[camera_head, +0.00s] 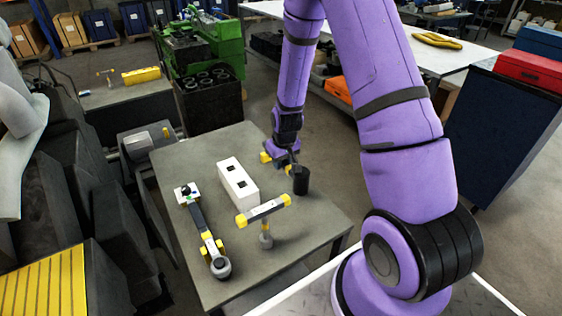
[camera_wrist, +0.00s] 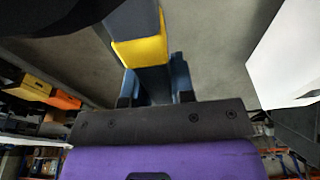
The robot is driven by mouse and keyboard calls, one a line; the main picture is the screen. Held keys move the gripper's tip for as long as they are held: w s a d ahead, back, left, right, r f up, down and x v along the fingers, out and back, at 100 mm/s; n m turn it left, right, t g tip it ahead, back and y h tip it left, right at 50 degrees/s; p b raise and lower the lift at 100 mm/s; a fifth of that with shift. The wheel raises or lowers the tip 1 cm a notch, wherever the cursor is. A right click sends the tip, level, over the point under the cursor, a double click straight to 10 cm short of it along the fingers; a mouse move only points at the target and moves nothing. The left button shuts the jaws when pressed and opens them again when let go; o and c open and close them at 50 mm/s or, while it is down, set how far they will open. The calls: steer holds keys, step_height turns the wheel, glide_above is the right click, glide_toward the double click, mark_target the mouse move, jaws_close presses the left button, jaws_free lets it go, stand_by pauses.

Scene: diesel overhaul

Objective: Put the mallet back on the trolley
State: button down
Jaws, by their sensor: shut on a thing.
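My gripper (camera_head: 284,161) is shut on the handle of the mallet, above the far right part of a grey-topped stand (camera_head: 185,157), which may be the trolley. The mallet has a black cylindrical head (camera_head: 302,181) to the right of the gripper, and a yellow handle end pokes out on the left. In the wrist view the grey handle with a yellow band (camera_wrist: 140,51) runs between the two fingers. A dark rounded shape at that view's top left is probably the head. I cannot tell whether the head touches the top.
On the grey top are a white block (camera_head: 238,183) with square holes, a connecting rod (camera_head: 203,229) and an upright T-shaped tool (camera_head: 264,210) with yellow ends. A green engine (camera_head: 205,50) stands behind. A grey bench (camera_head: 120,92) with a yellow item is at back left.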

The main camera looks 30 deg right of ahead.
steer(key=shift+f, duration=0.2)
steer(key=shift+f, duration=0.85)
steer(key=c, duration=0.9)
jaws_free()
steer(key=shift+f, duration=0.1)
steer(key=r, duration=0.3)
steer(key=s+r, duration=0.1)
steer(key=r, duration=0.3)
steer(key=s+r, duration=0.1)
steer(key=r, duration=0.2)
steer(key=shift+r, duration=0.35)
